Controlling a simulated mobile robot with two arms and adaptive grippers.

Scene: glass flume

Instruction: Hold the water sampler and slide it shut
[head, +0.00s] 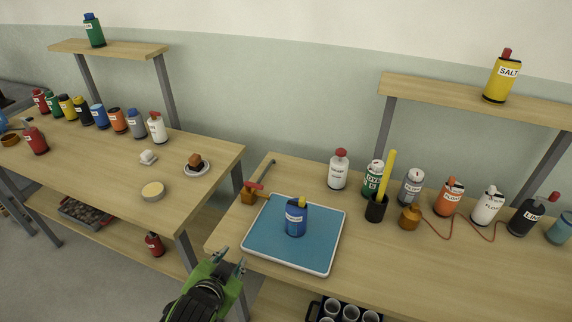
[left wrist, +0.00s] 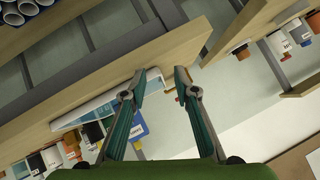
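No label that I can read says water sampler. A blue canister (head: 296,219) with a pale label and a yellow top stands upright on the tray (head: 262,258), which has a blue mat and white rim. A blue item (left wrist: 138,124) with a white label, likely the same canister, shows beyond the fingers in the left wrist view. My left gripper (head: 232,258) is open and empty, off the bench's front left edge and apart from the canister. Its spread fingers also show in the left wrist view (left wrist: 160,78). My right gripper is not in view.
A black cup (head: 376,208) with a yellow stick and several labelled bottles stand to the right. A gap separates this bench from the left table (head: 100,160). A rack of cups (head: 345,312) is below the front edge.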

